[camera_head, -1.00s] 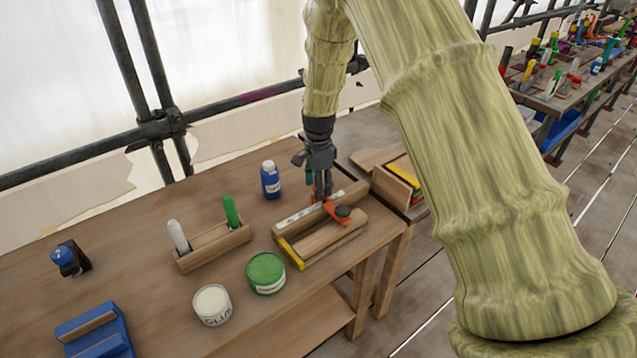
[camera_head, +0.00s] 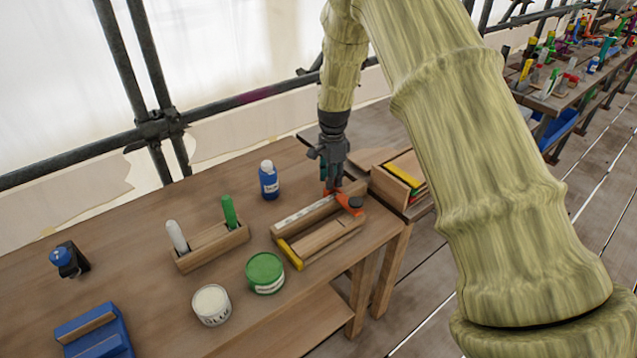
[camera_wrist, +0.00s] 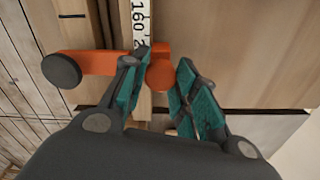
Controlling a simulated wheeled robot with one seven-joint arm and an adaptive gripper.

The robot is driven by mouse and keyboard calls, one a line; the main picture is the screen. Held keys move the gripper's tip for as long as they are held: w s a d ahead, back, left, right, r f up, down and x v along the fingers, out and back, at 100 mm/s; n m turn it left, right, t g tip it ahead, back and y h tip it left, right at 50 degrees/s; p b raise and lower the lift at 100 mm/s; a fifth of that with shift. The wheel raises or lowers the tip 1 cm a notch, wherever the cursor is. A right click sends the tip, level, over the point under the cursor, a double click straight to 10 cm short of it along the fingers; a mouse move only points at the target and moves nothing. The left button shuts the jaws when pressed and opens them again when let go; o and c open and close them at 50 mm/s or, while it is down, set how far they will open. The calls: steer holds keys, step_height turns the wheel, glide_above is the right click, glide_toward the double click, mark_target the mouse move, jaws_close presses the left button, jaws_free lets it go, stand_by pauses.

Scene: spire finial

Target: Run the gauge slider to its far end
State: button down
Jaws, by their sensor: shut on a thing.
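The gauge (camera_head: 316,242) is a wooden frame near the right end of the bench, with a white ruler scale (camera_head: 304,212) along its back rail and a yellow end block (camera_head: 290,254) at its front left. The orange slider (camera_head: 345,202) with a dark knob sits near the right end of the rail. In the wrist view the orange slider (camera_wrist: 90,63) lies across the scale (camera_wrist: 141,22). My gripper (camera_head: 332,188) points down over the rail, shut on the slider's orange upright; it also shows in the wrist view (camera_wrist: 160,82). The fingertips partly hide the slider.
A wooden box (camera_head: 400,185) with coloured pieces stands just right of the gauge. A blue bottle (camera_head: 268,180), a marker holder (camera_head: 212,248), a green tin (camera_head: 265,272) and a white tin (camera_head: 211,304) stand to the left.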

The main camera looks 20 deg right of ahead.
steer(key=w+d, duration=0.2)
steer(key=d, duration=0.5)
steer(key=shift+w+d, duration=0.3)
steer(key=shift+w, duration=0.1)
steer(key=shift+r, duration=0.1)
steer(key=c, duration=1.1)
jaws_free()
steer(key=shift+d, duration=0.15)
step_height(320, 180, up, 12)
